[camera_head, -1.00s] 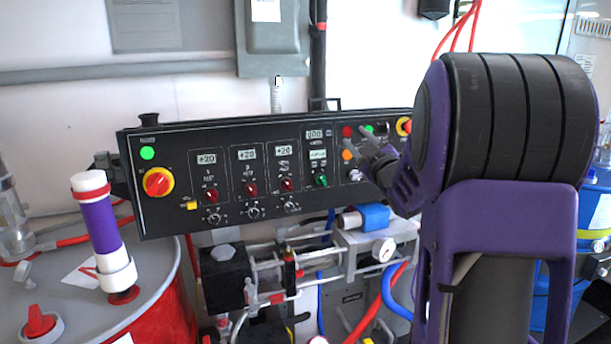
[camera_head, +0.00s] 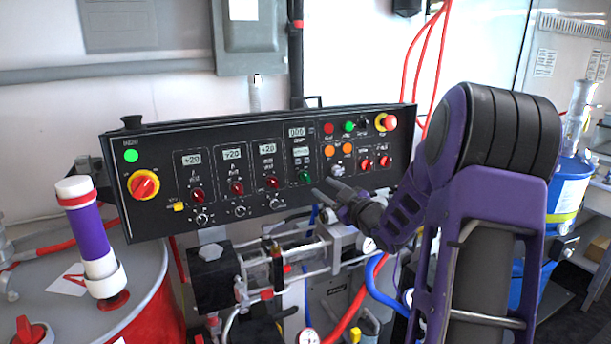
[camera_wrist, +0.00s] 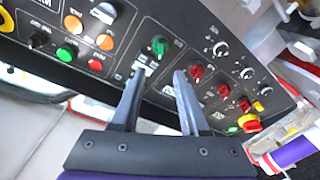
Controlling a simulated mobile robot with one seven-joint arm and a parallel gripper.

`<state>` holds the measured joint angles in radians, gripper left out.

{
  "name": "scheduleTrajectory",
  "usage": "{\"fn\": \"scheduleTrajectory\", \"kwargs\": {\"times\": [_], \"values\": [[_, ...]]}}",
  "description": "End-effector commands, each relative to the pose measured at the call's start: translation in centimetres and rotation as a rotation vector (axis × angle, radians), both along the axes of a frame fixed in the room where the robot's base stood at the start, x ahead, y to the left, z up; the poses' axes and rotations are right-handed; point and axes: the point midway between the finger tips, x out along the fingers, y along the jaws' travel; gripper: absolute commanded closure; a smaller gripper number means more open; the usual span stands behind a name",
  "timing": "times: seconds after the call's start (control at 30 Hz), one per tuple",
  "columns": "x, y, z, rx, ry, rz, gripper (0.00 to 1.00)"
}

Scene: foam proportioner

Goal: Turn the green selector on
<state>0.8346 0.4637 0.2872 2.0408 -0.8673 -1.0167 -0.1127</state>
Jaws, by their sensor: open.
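The green selector (camera_head: 304,176) is a small green knob on the black control panel (camera_head: 240,215), right of the red selectors and below a small display. In the wrist view the green selector (camera_wrist: 159,46) is at the upper middle, just beyond my fingertips. My gripper (camera_head: 324,190) is open and empty, with its fingers pointing at the panel just right of and below the green selector. In the wrist view my gripper (camera_wrist: 158,72) has its two fingers apart, with the knob beyond the gap between them. I see no clear contact with the knob.
Red selectors (camera_head: 236,188) sit left of the green one. A grey selector (camera_head: 337,170) and orange buttons (camera_head: 330,150) are close on the right. A large red-yellow switch (camera_head: 143,185) is at far left. Pump hardware and hoses (camera_head: 355,305) stand below the panel.

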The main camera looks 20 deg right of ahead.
Motion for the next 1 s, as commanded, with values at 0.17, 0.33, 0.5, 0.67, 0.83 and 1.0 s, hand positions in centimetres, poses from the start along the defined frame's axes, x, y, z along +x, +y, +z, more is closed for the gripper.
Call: {"fn": "scheduleTrajectory", "kwargs": {"times": [0.17, 0.33, 0.5, 0.67, 0.83, 1.0], "values": [[4.0, 0.6, 0.1, 0.001, -0.001, 0.002, 0.56], [7.3, 1.0, 0.0, 0.001, -0.001, 0.000, 0.56], [9.4, 1.3, 0.0, 0.001, -0.001, 0.000, 0.56], [10.2, 1.3, 0.0, 0.000, 0.000, -0.001, 0.56], [10.3, 1.4, 0.0, 0.000, 0.000, -0.002, 0.56], [10.2, 1.4, 0.0, 0.000, 0.000, -0.001, 0.70]]}}
